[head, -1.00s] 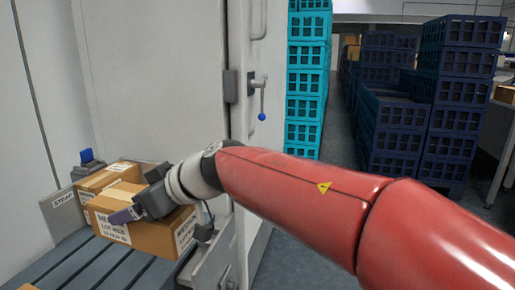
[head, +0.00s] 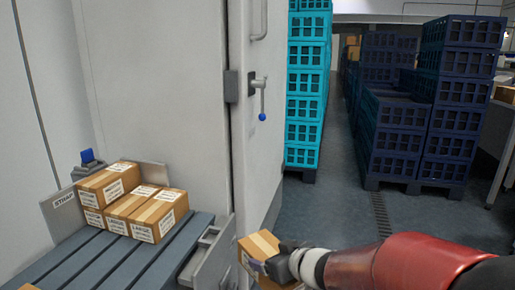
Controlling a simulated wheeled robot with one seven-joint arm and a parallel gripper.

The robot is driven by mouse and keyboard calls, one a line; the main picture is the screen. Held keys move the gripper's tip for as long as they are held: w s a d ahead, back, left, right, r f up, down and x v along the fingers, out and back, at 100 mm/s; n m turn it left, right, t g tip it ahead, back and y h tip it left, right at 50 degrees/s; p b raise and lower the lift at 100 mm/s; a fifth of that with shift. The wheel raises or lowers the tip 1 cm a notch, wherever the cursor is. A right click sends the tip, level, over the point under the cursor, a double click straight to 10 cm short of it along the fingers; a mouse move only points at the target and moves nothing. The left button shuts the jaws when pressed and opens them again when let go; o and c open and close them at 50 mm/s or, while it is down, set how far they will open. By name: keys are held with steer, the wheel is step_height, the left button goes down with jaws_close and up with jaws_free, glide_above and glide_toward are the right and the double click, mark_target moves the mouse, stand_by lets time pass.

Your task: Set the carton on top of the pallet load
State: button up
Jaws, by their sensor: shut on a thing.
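A tan carton (head: 259,243) with lighter tape and a white label is held in my gripper (head: 266,266) near the bottom centre, to the right of the slatted grey table (head: 117,267). My gripper is shut on it, with a purple-tipped finger across its near side. The carton's right part is hidden by my gripper. I cannot tell which stack is the pallet load.
A low grey metal plate (head: 211,262) stands at the table's right end, close to the held carton. A tall pale cabinet (head: 170,90) is behind. Cyan crates (head: 307,85) and dark blue crates (head: 440,115) stand on pallets farther back. Floor between them is clear.

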steer(key=w+d+f+m+t+h, duration=0.1)
steer(key=w+d+f+m+h, duration=0.2)
steer(key=d+f, duration=0.6)
steer(key=shift+w+d+f+t, duration=0.3)
steer(key=shift+w+d, duration=0.4)
steer(key=shift+d, duration=0.55)
steer(key=shift+d, duration=0.1)
